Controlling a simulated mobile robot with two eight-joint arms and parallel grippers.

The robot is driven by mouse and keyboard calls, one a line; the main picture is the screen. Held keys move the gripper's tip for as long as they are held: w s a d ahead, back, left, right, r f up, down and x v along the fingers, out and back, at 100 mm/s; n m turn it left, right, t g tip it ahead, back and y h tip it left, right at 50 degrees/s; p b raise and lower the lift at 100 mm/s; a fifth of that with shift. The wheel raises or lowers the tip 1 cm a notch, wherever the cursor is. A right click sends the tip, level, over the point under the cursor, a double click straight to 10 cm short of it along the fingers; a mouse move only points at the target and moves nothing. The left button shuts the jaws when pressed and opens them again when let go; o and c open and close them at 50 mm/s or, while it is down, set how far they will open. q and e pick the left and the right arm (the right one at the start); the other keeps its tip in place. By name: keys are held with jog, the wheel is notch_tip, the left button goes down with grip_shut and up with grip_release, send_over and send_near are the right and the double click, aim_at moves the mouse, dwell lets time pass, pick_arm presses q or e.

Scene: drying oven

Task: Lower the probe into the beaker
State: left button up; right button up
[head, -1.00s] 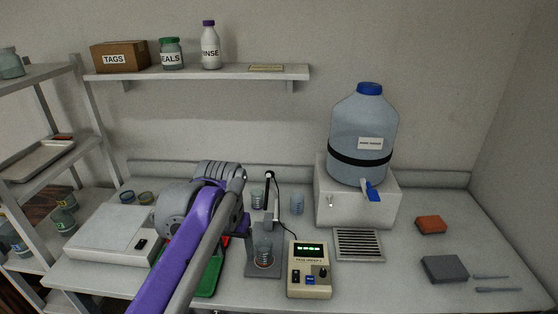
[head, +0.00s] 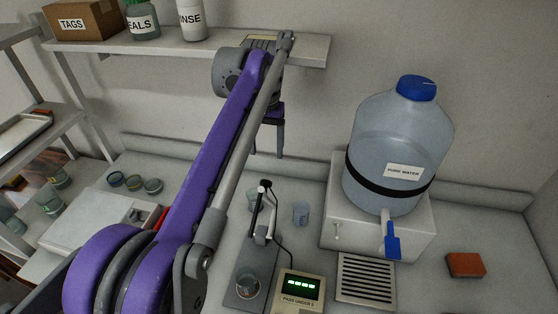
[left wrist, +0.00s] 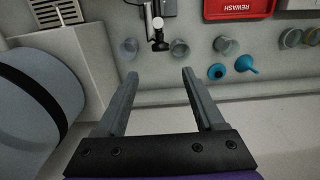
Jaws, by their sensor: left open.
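The probe (head: 256,211) is a slim dark rod on a stand with a pale post, its cable running to the meter. A clear beaker (head: 248,285) stands on the stand's grey base, below the probe. The probe's lower tip is too small to make out clearly. My left gripper (head: 267,148) is open and empty, high above and behind the stand, in front of the back wall. In the left wrist view, its spread fingers (left wrist: 158,78) have nothing between them, and the stand's top (left wrist: 157,30) shows beyond them. My right gripper is not in view.
The meter (head: 299,290) is right of the stand, beside a drain grille (head: 366,280). A large water jug (head: 400,145) stands on a white block at right. Spare beakers (head: 301,213) are behind the stand. A shelf (head: 310,50) is close to my left arm.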

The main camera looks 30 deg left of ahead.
pick_arm(q)
jog(key=f, duration=0.7)
jog(key=s+f, duration=0.1)
jog(key=f, duration=0.2)
jog(key=shift+f+b, duration=0.25)
jog(key=shift+b, duration=0.15)
jog(key=shift+c, duration=0.2)
grip_shut()
dwell(0.8)
